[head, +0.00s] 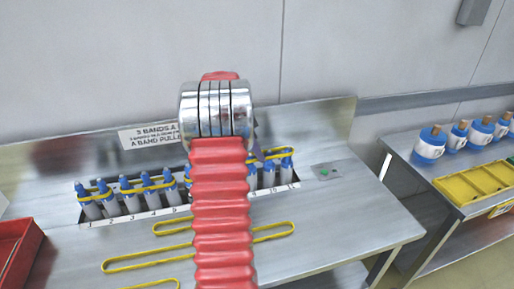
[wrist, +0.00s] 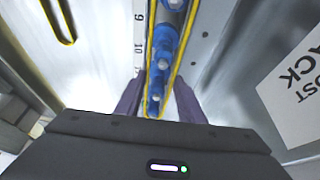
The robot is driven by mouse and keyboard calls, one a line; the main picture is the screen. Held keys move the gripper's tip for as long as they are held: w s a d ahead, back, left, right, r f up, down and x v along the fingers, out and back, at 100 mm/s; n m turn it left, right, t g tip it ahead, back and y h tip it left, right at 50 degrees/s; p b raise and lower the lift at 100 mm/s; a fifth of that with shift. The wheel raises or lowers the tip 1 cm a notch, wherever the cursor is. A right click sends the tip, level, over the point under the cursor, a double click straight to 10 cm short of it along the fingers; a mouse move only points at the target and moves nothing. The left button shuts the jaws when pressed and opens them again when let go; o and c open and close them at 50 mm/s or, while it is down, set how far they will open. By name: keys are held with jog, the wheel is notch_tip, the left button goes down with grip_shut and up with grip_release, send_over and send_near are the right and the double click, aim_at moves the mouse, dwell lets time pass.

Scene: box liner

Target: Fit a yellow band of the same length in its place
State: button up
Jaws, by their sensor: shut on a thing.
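A row of grey pegs with blue tops stands in a numbered rack (head: 152,212) on the metal bench. A yellow band (head: 155,187) runs around pegs on the left. Another yellow band (head: 276,153) shows at the right-hand pegs (head: 269,174), partly hidden by my arm. In the wrist view, my gripper (wrist: 157,98) has its purple fingers on both sides of a yellow band (wrist: 178,62), shut on it, with blue peg tops (wrist: 165,45) inside its loop. Whether the band is seated on the pegs, I cannot tell. In the head view my arm hides most of the gripper.
Loose yellow bands lie on the bench in front, among them a long one (head: 140,264) and one right of my arm (head: 274,232). A sign (head: 150,136) is on the backboard. A red bin (head: 18,250) stands left. A side table right holds a yellow tray (head: 470,186) and blue-white containers.

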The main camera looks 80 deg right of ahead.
jog(key=shift+f, duration=0.85)
jog(key=o, duration=1.1)
jog(key=v, duration=1.3)
jog(key=shift+r, duration=0.35)
